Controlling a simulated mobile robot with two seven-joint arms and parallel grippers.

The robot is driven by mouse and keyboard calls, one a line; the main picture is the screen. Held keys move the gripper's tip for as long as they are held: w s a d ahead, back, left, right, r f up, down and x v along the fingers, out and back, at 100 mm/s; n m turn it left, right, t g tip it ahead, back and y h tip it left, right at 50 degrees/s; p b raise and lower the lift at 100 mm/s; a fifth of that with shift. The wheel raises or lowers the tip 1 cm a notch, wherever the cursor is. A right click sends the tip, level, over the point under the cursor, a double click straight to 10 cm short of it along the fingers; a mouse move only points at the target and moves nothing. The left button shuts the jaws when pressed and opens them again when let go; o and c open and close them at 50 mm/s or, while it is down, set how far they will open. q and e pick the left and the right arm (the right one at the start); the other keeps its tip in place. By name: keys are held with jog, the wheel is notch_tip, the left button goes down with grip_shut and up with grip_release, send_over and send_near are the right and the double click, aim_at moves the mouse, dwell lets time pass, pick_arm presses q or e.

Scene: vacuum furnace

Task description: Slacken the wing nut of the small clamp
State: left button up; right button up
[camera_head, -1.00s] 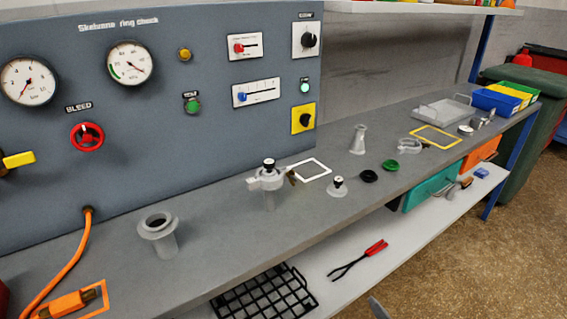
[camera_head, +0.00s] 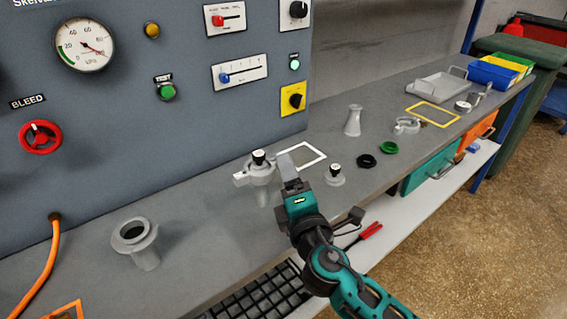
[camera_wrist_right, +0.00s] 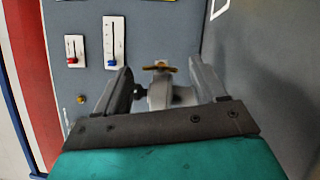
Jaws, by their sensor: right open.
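The small clamp (camera_head: 256,172) is a light grey ring around the top of a short upright port on the bench. A black-topped part (camera_head: 258,157) stands on top of it. In the right wrist view the clamp (camera_wrist_right: 163,98) shows between my fingers, with its brass wing nut (camera_wrist_right: 160,68) beyond. My right gripper (camera_head: 287,160) is just right of the clamp and hides the wing nut in the head view. In the wrist view the right gripper (camera_wrist_right: 160,70) has its fingers spread, with nothing held between them. My left gripper is out of view.
An open flanged port (camera_head: 134,234) stands at the left. A small black-topped fitting (camera_head: 334,176) is just right of my gripper. A black ring (camera_head: 366,161), a green ring (camera_head: 389,148) and a grey cone (camera_head: 353,121) stand further right. The grey panel (camera_head: 180,130) rises behind.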

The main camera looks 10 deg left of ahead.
jog(key=shift+x, duration=2.2)
jog(key=c, duration=1)
